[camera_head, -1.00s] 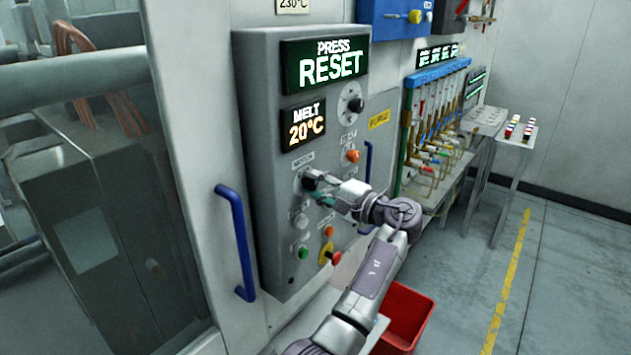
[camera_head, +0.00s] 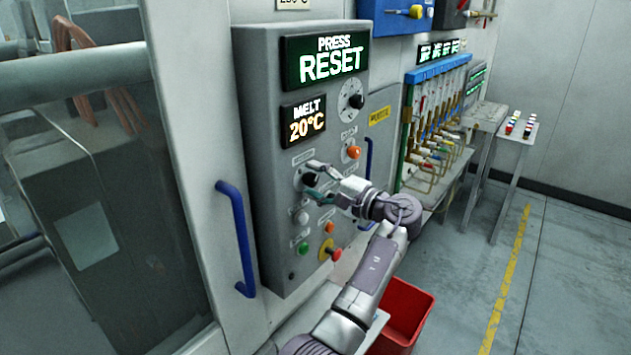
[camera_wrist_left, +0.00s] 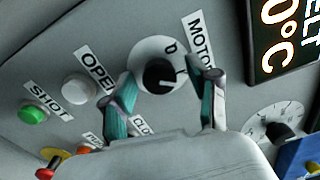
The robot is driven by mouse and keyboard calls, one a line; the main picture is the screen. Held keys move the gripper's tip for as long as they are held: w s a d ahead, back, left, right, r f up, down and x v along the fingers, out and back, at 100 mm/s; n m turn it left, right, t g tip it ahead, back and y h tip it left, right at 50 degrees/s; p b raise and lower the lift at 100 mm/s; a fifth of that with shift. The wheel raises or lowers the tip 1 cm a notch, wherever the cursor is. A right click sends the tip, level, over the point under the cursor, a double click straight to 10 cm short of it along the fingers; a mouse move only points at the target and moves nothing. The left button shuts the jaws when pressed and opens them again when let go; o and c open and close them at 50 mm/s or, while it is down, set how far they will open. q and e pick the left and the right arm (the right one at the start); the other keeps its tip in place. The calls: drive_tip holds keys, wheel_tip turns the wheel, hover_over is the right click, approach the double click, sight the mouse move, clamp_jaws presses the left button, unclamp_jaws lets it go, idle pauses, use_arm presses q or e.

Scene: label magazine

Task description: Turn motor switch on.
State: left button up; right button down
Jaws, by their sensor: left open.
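The motor switch (camera_head: 309,180) is a black knob on a round light plate on the grey control panel (camera_head: 262,150). In the left wrist view the switch (camera_wrist_left: 158,74) sits beside the MOTOR label, with 0 and I marks on its plate. A pale mark on the knob's edge seems to face the I mark, but it is small. My left gripper (camera_head: 316,182) is open in front of the switch. In the left wrist view the fingers of the left gripper (camera_wrist_left: 166,76) stand on either side of the knob, with visible gaps. My right gripper is not in view.
Below the switch are a white button (camera_head: 301,217), a green button (camera_head: 303,248) and a red button on yellow (camera_head: 328,250). An orange knob (camera_head: 353,152) is above right. A blue handle (camera_head: 237,238) stands out at left. A red bin (camera_head: 408,312) is below my arm.

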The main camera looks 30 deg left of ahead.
use_arm(q)
drive_tip(key=d, duration=1.2)
drive_tip(key=shift+s+f, duration=0.2)
drive_tip(key=shift+s, duration=0.2)
wheel_tip(320, 180, down, 41)
drive_tip(key=s+m+t+h+b, duration=0.25)
drive_tip(key=m+t+h, duration=0.25)
drive_tip(key=m+h, duration=0.3)
drive_tip(key=s+d+f+g+h+b, duration=0.1)
drive_tip(key=s+f+h, duration=0.2)
drive_tip(key=s+f, duration=0.6)
drive_tip(key=s+d+f+g+h+b, duration=0.15)
drive_tip(key=s+f, duration=0.35)
drive_tip(key=f, duration=0.7)
drive_tip(key=s+f+n+g+h, duration=0.1)
drive_tip(key=s+f, duration=0.4)
drive_tip(key=s, duration=0.7)
drive_tip(key=s+f+n+h+b, duration=0.1)
drive_tip(key=s+f+n+h, duration=0.2)
drive_tip(key=s, duration=0.9)
drive_tip(key=s+f+n+g+h+b, duration=0.1)
drive_tip(key=s+f+n, duration=0.3)
drive_tip(key=s+f, duration=0.4)
drive_tip(key=s+h, duration=0.1)
drive_tip(key=s, duration=0.2)
drive_tip(key=shift+s+f+g, duration=0.35)
drive_tip(key=shift+s+f, duration=0.05)
